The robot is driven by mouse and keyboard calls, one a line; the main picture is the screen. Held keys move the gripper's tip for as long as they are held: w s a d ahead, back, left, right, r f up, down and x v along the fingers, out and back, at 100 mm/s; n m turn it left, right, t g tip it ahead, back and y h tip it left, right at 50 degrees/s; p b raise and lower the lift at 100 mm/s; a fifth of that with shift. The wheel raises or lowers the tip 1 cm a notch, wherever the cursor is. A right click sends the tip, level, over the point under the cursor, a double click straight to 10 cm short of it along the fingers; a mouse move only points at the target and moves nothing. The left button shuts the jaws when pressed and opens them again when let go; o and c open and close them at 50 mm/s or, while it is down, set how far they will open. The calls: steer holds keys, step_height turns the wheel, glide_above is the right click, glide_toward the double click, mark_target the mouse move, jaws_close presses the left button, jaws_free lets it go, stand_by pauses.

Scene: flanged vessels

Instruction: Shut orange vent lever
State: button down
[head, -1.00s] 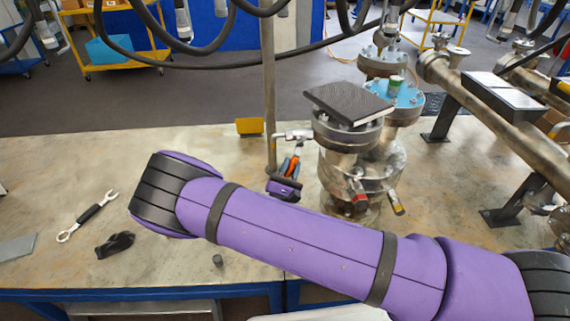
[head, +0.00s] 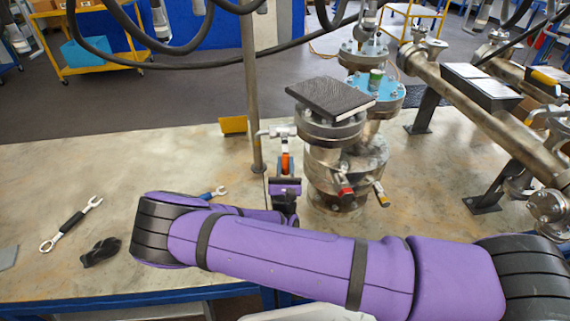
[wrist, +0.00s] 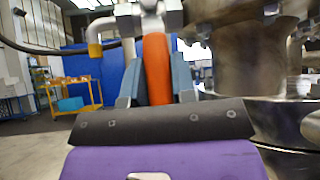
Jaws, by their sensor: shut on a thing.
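The orange vent lever (head: 285,162) hangs roughly straight down from a small metal valve (head: 281,131) on the left side of the flanged vessel (head: 325,175). In the wrist view the lever (wrist: 156,68) stands upright in the middle, its upper end at the pale valve fitting. My gripper (wrist: 157,88) has its blue-grey fingers on either side of the lever and is shut on it. In the head view my gripper (head: 285,167) is small, left of the vessel, and my purple arm hides part of the bench in front.
A dark book-like slab (head: 330,97) lies on top of the vessel. A red-tipped handle (head: 345,191) and a yellow-tipped handle (head: 381,195) stick out low on it. A vertical pole (head: 251,95) stands close left.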

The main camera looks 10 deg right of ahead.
steer(key=c, duration=0.9)
jaws_free()
steer(key=shift+c, duration=0.2)
steer(key=v, duration=1.1)
